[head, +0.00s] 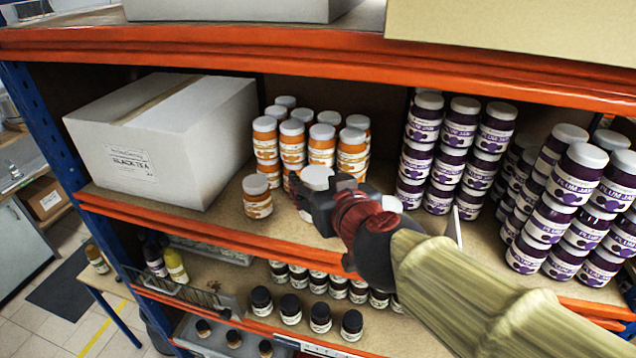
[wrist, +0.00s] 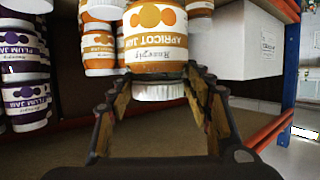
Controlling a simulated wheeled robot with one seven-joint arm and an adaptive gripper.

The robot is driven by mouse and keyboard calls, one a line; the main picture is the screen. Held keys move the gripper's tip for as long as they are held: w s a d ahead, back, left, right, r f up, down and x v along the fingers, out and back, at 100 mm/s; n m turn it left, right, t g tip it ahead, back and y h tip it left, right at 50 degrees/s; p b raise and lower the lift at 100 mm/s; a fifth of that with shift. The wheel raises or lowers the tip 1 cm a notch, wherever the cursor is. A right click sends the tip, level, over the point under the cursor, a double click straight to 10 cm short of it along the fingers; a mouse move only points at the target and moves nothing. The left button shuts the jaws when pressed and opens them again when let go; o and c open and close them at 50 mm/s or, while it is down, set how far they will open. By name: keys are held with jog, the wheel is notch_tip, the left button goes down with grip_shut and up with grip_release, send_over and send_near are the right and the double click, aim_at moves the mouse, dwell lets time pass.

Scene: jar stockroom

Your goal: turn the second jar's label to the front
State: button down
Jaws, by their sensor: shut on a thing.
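Two apricot jam jars stand at the front of the middle shelf. The left one (head: 257,197) has a white lid and orange contents, and stands free. The second jar (head: 317,178) is to its right, its white lid showing and its body mostly hidden by my gripper (head: 322,207). In the wrist view, which is upside down, the second jar (wrist: 158,66) has its "Apricot Jam" label toward the camera, roughly centred. My gripper (wrist: 160,88) is shut on this jar, with a finger on each side near the lid.
Stacked apricot jars (head: 322,145) stand close behind. A white Black Tea box (head: 135,160) is at left, and plum jam stacks (head: 460,135) are at right. An orange shelf beam (head: 215,232) runs along the front edge. Small dark-lidded jars (head: 320,315) stand below.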

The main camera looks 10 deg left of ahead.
jog(key=w+a+f+b, duration=0.2)
jog(key=w+f+b, duration=0.1)
jog(key=f, duration=0.1)
jog(key=w+a+f+b, duration=0.3)
jog(key=w+f+b, duration=0.1)
jog(key=w+a+f+b, duration=0.2)
jog(key=w+f+b, duration=0.1)
jog(key=f, duration=0.1)
jog(key=shift+w+a+f, duration=0.15)
jog(key=shift+w+f, duration=0.1)
jog(key=shift+w, duration=0.1)
jog(key=shift+r+p, duration=0.25)
jog(key=shift+p, duration=0.35)
jog(key=shift+a+m+h+p, duration=0.1)
jog(key=shift+m+h+p, duration=0.3)
jog(key=shift+p, duration=0.15)
jog(key=shift+f+m+t+h+p, duration=0.1)
jog(key=shift+m+t+h+p, duration=0.7)
jog(key=shift+p, duration=1.05)
jog(key=shift+f+h, duration=0.3)
jog(key=shift+f, duration=0.05)
jog(key=c, duration=0.8)
grip_release()
jog(key=shift+o, duration=0.2)
jog(key=shift+s+f, duration=0.1)
jog(key=shift+f, duration=0.05)
